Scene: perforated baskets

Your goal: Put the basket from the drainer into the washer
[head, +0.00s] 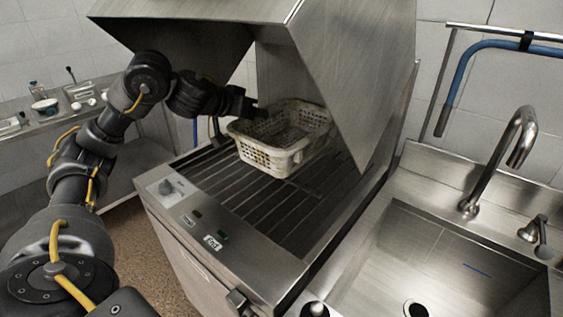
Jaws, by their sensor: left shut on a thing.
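A white perforated basket (283,158) is over the slatted rack of the washer (262,205), under its raised steel hood (345,75). I cannot tell whether the basket rests on the slats or hangs just above them. It looks empty. My left gripper (256,112) reaches in from the left and is shut on the basket's far left rim. Its fingertips are partly hidden by the rim. My right gripper is not in view. No separate drainer can be clearly made out.
A sink (400,262) with a curved tap (512,150) stands to the right of the washer. A steel counter (50,118) with small dishes is at the far left. The washer's front slats are clear. The hood's slanted side panel stands close right of the basket.

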